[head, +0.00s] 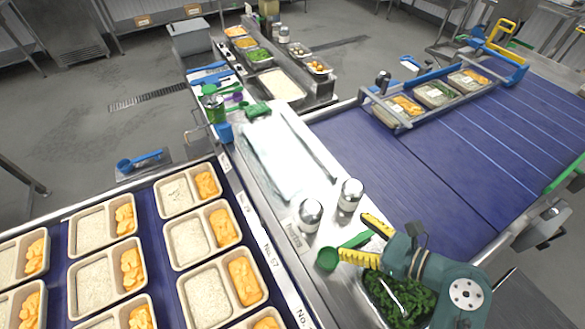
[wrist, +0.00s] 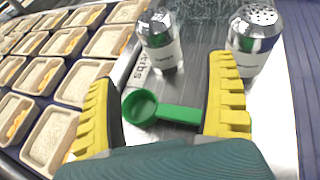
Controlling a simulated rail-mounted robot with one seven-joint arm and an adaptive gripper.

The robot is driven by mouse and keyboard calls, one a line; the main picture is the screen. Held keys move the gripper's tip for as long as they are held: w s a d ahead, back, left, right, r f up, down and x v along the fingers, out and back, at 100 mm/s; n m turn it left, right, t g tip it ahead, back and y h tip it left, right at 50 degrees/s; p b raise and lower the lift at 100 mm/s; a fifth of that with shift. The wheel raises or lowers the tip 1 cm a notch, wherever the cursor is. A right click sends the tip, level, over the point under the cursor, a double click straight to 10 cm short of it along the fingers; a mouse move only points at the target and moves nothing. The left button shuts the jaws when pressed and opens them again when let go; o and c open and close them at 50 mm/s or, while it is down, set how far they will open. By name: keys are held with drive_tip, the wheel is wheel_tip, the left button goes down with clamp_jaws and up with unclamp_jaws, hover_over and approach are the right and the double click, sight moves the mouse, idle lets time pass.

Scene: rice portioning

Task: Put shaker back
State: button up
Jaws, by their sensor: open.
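Two silver shakers with perforated tops and white labels stand upright on the steel counter (head: 284,148). The left shaker (head: 310,214) is near the counter's left edge, by a printed label; the right shaker (head: 350,194) is near the belt side. In the wrist view the left shaker (wrist: 160,42) stands beyond the gap between the fingers, and the right shaker (wrist: 250,42) stands beyond the right finger. My gripper (head: 357,239) has yellow ribbed fingers spread wide, with nothing gripped. It also shows in the wrist view (wrist: 162,78).
A green scoop (head: 327,259) lies on the counter between and below my fingers, also in the wrist view (wrist: 140,106). A container of green herbs (head: 395,300) sits beneath my gripper. Trays with rice and orange food (head: 207,296) fill the left belt. The right blue belt (head: 400,170) is mostly clear.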

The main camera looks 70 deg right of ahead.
drive_tip(key=w+a+r+n+t, duration=0.1)
drive_tip(key=w+a+r+n, duration=0.1)
drive_tip(key=w+r+n, duration=0.65)
drive_tip(key=w+a+r+n+t, duration=0.15)
drive_tip(key=w+r+n, duration=0.35)
drive_tip(key=w+n, duration=0.55)
drive_tip(key=w+a+r+n+t+y, duration=0.1)
drive_tip(key=w+a+r+n+t, duration=0.1)
drive_tip(key=a+r+n, duration=0.7)
drive_tip(key=w+a+r+n+t+y, duration=0.2)
drive_tip(key=w+a+r+n+t, duration=0.1)
drive_tip(key=a+r+n, duration=0.7)
wheel_tip(320, 180, up, 4)
drive_tip(key=a+t, duration=0.1)
drive_tip(key=a, duration=0.1)
drive_tip(key=shift+w+a+n, duration=0.3)
drive_tip(key=shift+w+a, duration=0.05)
drive_tip(key=shift+a, duration=0.05)
wheel_tip(320, 180, up, 20)
drive_tip(key=p, duration=1.9)
drive_tip(key=shift+f, duration=0.25)
